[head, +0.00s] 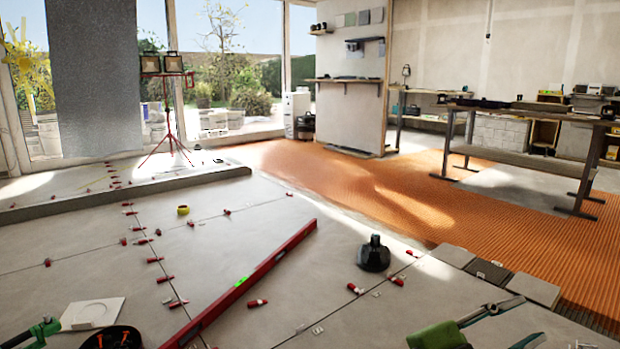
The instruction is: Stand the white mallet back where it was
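I cannot make out a white mallet anywhere in the head view. A squat black object with a knob on top (374,254) stands upright on the pale tiles right of the middle; I cannot tell whether it is part of a mallet. I cannot make out either of my grippers in this view.
A long red level (252,282) lies diagonally across the tiles among several red clips. A white square plate (92,313) and a dark round container (110,340) are at lower left. Green-handled pliers (468,328) lie at lower right. An orange mat (400,200) lies beyond.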

